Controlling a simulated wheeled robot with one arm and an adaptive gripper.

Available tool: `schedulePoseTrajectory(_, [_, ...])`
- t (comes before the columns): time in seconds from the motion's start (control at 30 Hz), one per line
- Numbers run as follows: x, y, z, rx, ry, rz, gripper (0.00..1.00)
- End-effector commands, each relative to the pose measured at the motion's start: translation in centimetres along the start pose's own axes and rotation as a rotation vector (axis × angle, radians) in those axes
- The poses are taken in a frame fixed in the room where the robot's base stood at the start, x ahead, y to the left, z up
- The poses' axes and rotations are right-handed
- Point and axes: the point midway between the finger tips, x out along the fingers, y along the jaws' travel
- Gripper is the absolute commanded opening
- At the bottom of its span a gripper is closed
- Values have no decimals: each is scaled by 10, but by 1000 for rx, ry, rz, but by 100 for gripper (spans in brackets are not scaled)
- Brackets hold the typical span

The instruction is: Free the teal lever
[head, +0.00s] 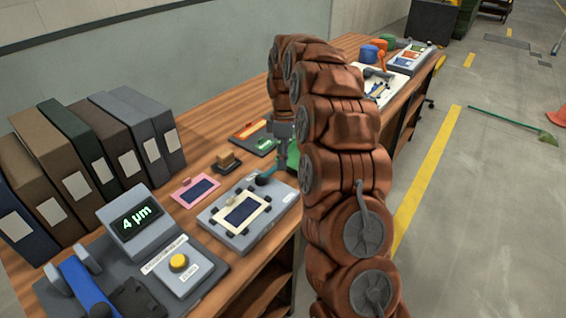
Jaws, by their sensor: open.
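The teal lever (265,179) shows in the head view at the back right corner of a grey fixture plate (222,235). A cream frame with a dark blue window (240,211) lies on that plate, with several small black clamps around its edge. My gripper (280,160) points down from my brown arm, right above or beside the lever. It is open. It is small in the view and partly overlaps the lever, so I cannot tell whether they touch. My arm hides the bench to the right of the lever.
A pink frame (195,190) and a small wooden block on a dark base (227,161) lie behind the plate. A gauge reading 4 µm (136,219) stands front left. Binders (70,150) line the wall. Coloured containers (369,53) stand at the bench's far end.

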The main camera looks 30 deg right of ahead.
Motion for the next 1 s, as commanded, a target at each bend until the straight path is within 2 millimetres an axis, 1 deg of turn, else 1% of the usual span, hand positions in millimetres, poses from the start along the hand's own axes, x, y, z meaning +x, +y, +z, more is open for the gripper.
schedulePoseTrajectory(0.1, [-19,2,-1,0,3,9,56])
schedulePoseTrajectory(0.3, [-46,2,-1,0,3,8,56])
schedulePoseTrajectory(0.6, [-79,1,-1,0,2,5,56])
schedulePoseTrajectory(0.8, [-94,1,0,1,2,4,56])
schedulePoseTrajectory(1.0, [-100,1,0,0,2,3,56])
